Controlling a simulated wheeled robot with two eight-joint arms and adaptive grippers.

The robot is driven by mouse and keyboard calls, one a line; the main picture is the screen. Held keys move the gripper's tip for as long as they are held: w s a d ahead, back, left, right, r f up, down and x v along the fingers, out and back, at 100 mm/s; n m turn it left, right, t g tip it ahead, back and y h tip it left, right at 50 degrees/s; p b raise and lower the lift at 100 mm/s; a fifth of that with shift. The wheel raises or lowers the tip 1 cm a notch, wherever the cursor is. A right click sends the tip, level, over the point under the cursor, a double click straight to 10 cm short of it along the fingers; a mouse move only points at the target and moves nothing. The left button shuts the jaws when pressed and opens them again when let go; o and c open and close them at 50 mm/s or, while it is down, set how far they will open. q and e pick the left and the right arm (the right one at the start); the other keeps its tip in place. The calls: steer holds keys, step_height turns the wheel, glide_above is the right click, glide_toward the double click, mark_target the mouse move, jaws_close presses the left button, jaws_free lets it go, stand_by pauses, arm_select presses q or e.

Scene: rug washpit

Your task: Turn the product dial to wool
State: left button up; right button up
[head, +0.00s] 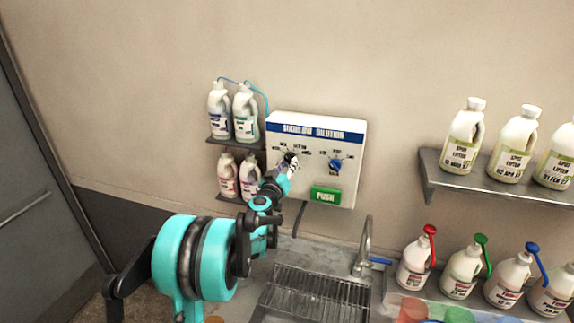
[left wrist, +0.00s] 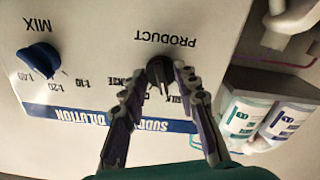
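The product dial (head: 292,162) is a dark knob on the white dilution panel (head: 340,190). In the left wrist view, upside down, the dial (left wrist: 160,70) sits beside the word PRODUCT, its narrow ridge pointing toward the blue title band. My left gripper (head: 288,163) is at the panel. In the left wrist view, its two fingers (left wrist: 160,78) are apart, one on either side of the dial; firm contact cannot be made out. The fingers cover parts of the labels around the dial, and I cannot read wool. My right gripper is not in view.
The blue mix dial (head: 335,165) and green PUSH button (head: 326,195) are on the same panel. Bottles (head: 219,110) stand on shelves to its left. A steel sink with a tap (head: 364,250) lies below. More bottles (head: 465,140) stand at right.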

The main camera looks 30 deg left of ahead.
arm_select(q)
jaws_close()
steer(key=n+b, duration=0.3)
steer(key=shift+f+n, duration=0.15)
steer(key=shift+n, duration=0.15)
steer(key=shift+d+r+n+b, duration=0.1)
steer(key=shift+r+n+b, duration=0.1)
steer(key=shift+n+b, duration=1.65)
steer(key=shift+n+p, duration=0.35)
steer(key=shift+n, duration=0.1)
